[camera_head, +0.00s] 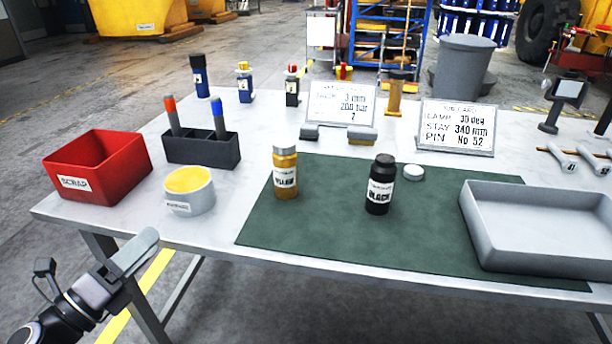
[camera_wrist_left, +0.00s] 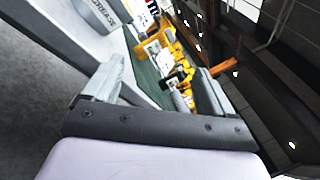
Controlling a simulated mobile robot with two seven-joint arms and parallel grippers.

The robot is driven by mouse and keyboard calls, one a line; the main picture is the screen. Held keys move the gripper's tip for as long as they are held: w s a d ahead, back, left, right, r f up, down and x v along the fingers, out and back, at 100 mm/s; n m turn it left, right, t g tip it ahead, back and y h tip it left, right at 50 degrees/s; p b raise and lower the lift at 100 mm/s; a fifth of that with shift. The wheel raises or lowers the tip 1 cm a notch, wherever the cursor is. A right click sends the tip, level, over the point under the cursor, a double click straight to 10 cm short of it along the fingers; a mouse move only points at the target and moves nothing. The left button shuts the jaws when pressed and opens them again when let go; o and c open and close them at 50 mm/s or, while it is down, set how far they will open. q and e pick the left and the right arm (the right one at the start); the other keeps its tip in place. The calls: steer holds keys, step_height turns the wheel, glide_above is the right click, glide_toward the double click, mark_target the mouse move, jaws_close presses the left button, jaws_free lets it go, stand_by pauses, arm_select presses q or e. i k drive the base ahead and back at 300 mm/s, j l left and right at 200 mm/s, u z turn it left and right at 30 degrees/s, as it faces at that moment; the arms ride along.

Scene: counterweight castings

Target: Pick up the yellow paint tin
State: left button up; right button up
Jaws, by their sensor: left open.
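A yellow-amber cylindrical tin (camera_head: 285,175) with a pale label stands upright on the green mat, left of a black container (camera_head: 380,186) labelled BLACK. My left gripper (camera_head: 135,255) is off the table's near left edge, well apart from the yellow tin, with the white tub between them. In the left wrist view my left gripper (camera_wrist_left: 160,88) is open, with nothing held between its fingers. Yellow shapes show beyond the fingers there, but I cannot tell which is the tin. My right gripper is not in view.
A white tub (camera_head: 178,204) with yellow contents, a red SCRAP bin (camera_head: 120,167) and a dark marker holder (camera_head: 203,153) stand at left. A grey tray (camera_head: 500,255) is at right. A white cap (camera_head: 413,172) lies behind the black container. The mat's near left part is clear.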

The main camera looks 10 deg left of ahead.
mark_target(285, 167)
steer(key=i+l, duration=0.7)
steer(key=l, duration=0.15)
